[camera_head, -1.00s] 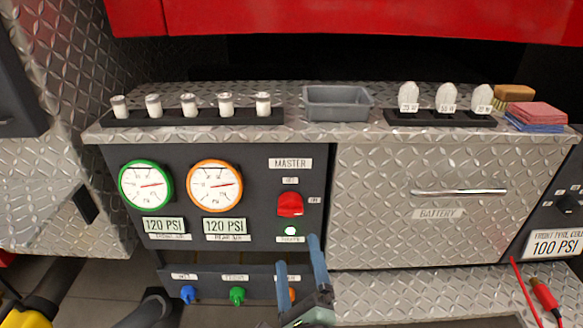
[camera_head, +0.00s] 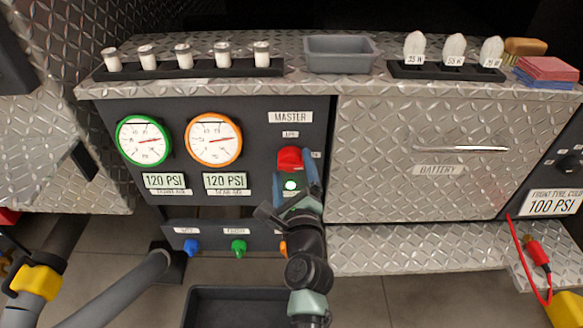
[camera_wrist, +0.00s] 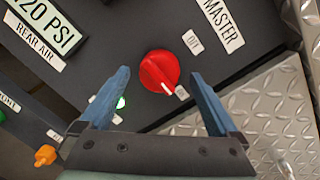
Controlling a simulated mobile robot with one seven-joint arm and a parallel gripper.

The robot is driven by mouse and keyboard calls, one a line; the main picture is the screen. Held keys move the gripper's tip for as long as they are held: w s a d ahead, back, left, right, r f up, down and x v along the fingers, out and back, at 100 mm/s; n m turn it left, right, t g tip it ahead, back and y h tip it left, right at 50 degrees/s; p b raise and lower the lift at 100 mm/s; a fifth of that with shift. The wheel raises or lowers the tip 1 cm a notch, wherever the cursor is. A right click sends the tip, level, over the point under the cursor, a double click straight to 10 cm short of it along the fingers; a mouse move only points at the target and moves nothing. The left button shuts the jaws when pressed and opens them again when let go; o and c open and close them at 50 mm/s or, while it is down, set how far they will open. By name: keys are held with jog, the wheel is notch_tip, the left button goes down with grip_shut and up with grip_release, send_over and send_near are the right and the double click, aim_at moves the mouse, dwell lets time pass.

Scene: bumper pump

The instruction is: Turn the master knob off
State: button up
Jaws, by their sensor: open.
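The red master knob (camera_head: 289,157) is on the dark panel below the "MASTER" label (camera_head: 290,117). In the wrist view the knob (camera_wrist: 158,70) shows a white mark pointing at a small label (camera_wrist: 182,92) at its lower right, away from the "OFF" label (camera_wrist: 193,42). The green light (camera_head: 291,185) below the knob is lit. My gripper (camera_head: 296,170) is open in front of the panel. In the wrist view its blue fingers (camera_wrist: 160,78) appear on either side of the knob, which is clear of them, with nothing held.
Green and orange gauges (camera_head: 213,139) are left of the knob. Blue, green and orange small knobs (camera_head: 239,246) line the lower panel. The battery drawer (camera_head: 430,180) with its handle (camera_head: 460,148) is to the right. A grey tray (camera_head: 340,54) sits on the ledge above.

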jog(key=shift+w+a, duration=0.1)
jog(key=shift+w, duration=0.6)
jog(key=shift+c, duration=0.2)
jog(key=c, duration=1.3)
